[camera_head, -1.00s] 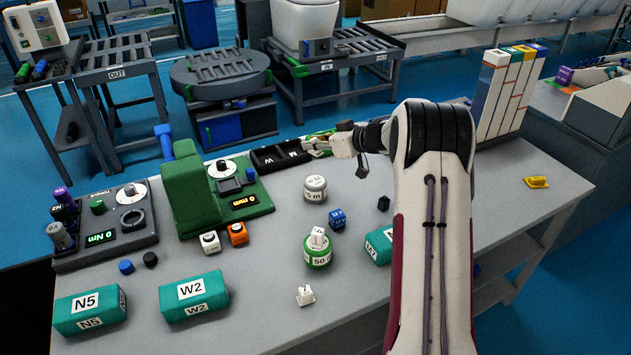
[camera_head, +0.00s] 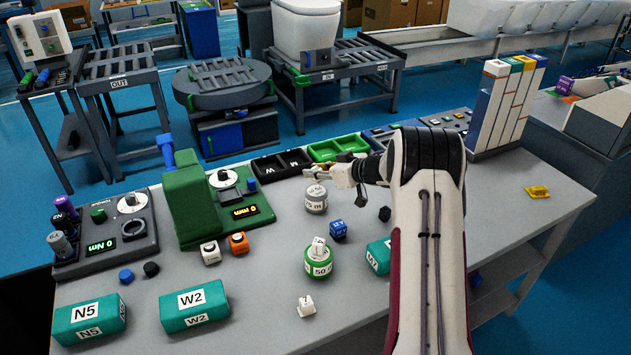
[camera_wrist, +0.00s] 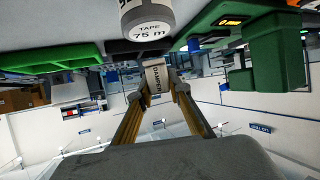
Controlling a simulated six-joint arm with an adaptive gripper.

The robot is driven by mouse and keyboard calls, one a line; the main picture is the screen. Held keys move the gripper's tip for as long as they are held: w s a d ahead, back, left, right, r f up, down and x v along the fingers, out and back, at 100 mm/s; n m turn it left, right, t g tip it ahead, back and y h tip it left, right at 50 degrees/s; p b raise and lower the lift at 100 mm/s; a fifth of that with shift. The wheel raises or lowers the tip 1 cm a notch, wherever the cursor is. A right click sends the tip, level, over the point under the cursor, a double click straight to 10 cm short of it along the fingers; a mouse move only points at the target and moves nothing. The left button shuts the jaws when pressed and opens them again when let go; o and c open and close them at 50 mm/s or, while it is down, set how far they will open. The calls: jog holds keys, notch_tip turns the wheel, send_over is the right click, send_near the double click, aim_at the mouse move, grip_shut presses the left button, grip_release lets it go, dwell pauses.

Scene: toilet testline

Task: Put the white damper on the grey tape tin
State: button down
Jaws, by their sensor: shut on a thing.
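My gripper (camera_head: 326,173) is shut on the white damper, whose label reads DAMPER in the wrist view (camera_wrist: 154,77). The damper is hard to make out at the fingertips in the head view. The grey tape tin (camera_head: 316,200) stands upright on the bench, with a white label reading 75 m. The gripper is above and just behind the tin in the head view. The tin also shows upside down in the wrist view (camera_wrist: 148,22), close to the damper; I see no clear contact between them.
A green-banded 50 m tin (camera_head: 318,264) with a white block on top stands nearer. A blue block (camera_head: 338,229) and a dark block (camera_head: 385,214) lie right of the grey tin. A green machine (camera_head: 190,200) stands left. Black (camera_head: 281,166) and green (camera_head: 338,148) trays lie behind.

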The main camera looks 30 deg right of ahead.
aim_at(320, 180)
jog(key=shift+f, duration=0.1)
jog(key=shift+f, duration=1.75)
jog(key=shift+f, duration=0.1)
jog(key=c, duration=1.9)
grip_release()
jog(key=shift+v, duration=0.85)
jog(key=v, duration=1)
jog(key=shift+s, duration=0.15)
